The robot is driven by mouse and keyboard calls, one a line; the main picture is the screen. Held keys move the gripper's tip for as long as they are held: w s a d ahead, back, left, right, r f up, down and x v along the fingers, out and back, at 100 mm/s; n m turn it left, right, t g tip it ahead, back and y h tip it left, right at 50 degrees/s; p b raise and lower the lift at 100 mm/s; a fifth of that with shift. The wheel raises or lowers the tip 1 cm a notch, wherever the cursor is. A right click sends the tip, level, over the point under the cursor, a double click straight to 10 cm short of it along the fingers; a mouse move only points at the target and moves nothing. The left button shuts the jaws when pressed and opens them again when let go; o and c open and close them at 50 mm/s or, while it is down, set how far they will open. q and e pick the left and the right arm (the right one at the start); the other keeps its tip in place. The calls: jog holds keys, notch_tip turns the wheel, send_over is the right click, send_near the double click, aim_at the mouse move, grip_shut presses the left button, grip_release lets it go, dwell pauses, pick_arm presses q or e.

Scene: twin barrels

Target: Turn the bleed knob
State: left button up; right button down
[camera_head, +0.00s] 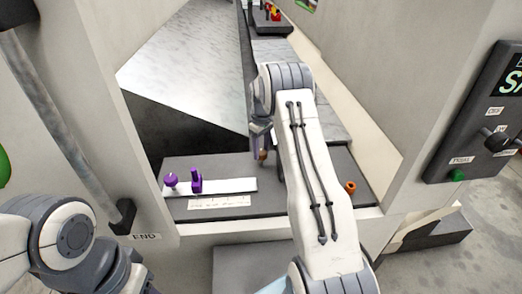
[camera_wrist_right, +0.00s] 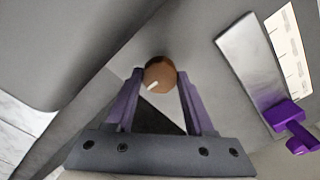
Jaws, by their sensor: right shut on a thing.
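A round orange-brown knob (camera_wrist_right: 160,75) with a short white pointer mark sits between the purple fingers of my right gripper (camera_wrist_right: 157,90) in the right wrist view. The fingers are shut on it, one on each side. In the head view my right gripper (camera_head: 263,140) reaches down to this knob (camera_head: 263,155) on the dark panel. The arm hides part of the panel. I cannot read a label on the knob. Links of my left arm show at the lower left, but its gripper is outside the frame.
On the panel (camera_head: 235,207), a white plate carries a purple ball knob (camera_head: 171,180) and a purple lever (camera_head: 196,182). An orange fitting (camera_head: 349,187) stands right of my arm. White walls flank the opening. A control box (camera_head: 480,125) hangs at right.

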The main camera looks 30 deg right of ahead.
aim_at(261, 151)
jog(key=shift+w+r+n, duration=0.1)
jog(key=shift+w+n, duration=0.05)
jog(key=shift+n, duration=0.25)
jog(key=shift+c, duration=1.3)
grip_release()
notch_tip(261, 151, up, 10)
jog(key=b, duration=0.2)
jog(key=shift+r, duration=0.2)
